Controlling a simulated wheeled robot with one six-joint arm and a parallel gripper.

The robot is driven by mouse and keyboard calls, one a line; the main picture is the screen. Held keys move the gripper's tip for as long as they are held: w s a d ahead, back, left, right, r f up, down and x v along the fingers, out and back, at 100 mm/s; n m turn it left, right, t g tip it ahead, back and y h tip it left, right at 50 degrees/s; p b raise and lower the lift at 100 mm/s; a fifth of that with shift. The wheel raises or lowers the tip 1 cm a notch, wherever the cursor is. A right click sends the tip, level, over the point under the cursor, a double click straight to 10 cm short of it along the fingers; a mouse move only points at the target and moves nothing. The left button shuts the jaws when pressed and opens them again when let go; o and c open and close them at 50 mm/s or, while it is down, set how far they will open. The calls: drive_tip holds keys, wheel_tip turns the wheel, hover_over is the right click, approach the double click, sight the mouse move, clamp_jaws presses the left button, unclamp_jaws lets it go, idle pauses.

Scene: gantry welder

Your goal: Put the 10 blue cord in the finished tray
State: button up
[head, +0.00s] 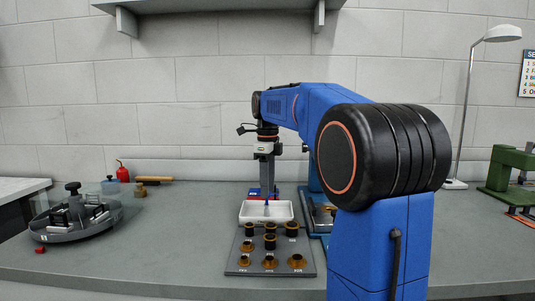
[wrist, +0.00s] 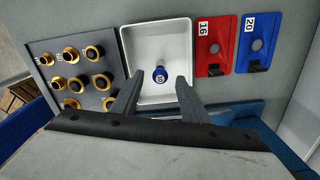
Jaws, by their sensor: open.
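A small blue piece with a white mark, probably the 10 blue cord (wrist: 160,74), is inside the white tray (wrist: 140,45), near the tray's middle. The white tray also shows in the head view (head: 250,217), on the bench beyond the dark plate. My gripper (wrist: 160,90) is open above the tray's near side, its two fingers apart on either side of the blue piece and not visibly touching it. In the head view my gripper (head: 267,186) points down over the tray.
A dark plate with several brass and black fittings (wrist: 110,100) stands beside the tray. A red plate marked 16 (wrist: 212,65) and a blue plate marked 20 (wrist: 245,62) lie on the other side.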

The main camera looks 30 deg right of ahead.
wheel_tip(320, 180, up, 14)
idle(0.4)
drive_tip(key=shift+r, duration=0.1)
